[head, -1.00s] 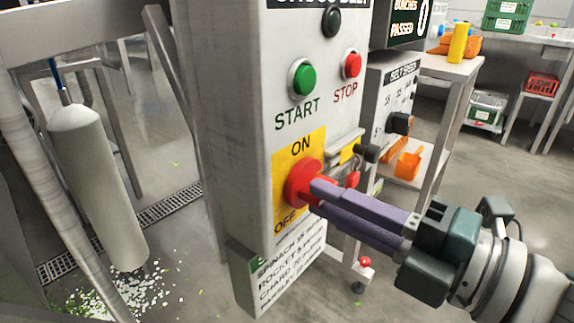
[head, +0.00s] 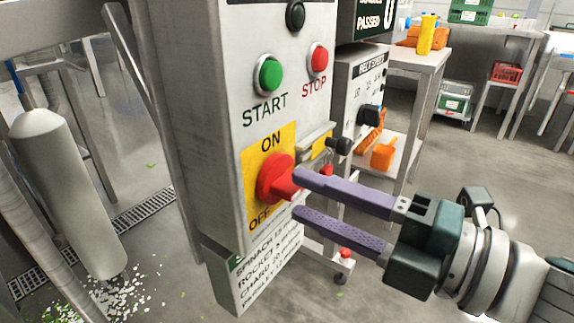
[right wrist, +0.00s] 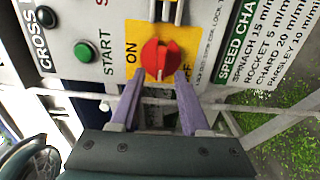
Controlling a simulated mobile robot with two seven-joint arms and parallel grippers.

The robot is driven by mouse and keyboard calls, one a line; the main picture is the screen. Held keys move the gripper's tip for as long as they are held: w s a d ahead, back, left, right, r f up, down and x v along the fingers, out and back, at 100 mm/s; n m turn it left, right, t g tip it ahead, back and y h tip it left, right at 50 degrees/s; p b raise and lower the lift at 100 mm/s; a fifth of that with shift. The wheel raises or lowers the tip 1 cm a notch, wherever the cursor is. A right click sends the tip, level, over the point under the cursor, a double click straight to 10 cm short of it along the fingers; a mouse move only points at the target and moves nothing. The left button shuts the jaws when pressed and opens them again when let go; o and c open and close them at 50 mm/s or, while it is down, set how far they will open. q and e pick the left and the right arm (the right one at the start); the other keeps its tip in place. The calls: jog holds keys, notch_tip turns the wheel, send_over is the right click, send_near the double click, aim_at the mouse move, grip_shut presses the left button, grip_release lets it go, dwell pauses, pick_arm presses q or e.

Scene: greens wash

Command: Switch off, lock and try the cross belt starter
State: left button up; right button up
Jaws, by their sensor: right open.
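The cross belt starter box (head: 222,150) is a grey cabinet with a green START button (head: 268,75) and a red STOP button (head: 317,60). Its red rotary switch (head: 272,180) sits on a yellow plate (head: 254,152), ON above and OFF below. The switch also shows in the right wrist view (right wrist: 158,58); I cannot tell its exact setting. My right gripper (head: 297,193) is open and empty, its purple fingers spread just off the switch. A small red item (head: 326,170), possibly a padlock, is partly hidden behind the upper finger. My left gripper is not in view.
A bracket with a black knob (head: 340,146) projects at the box's right side. A belt speed box (head: 357,85) stands behind it. A bench (head: 432,60) with an orange scoop (head: 384,155) on its lower shelf is farther back. Open floor lies right.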

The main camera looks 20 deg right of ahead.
jog(key=v, duration=0.8)
jog(key=shift+s+d, duration=0.2)
jog(key=shift+s, duration=0.1)
jog(key=shift+p, duration=0.3)
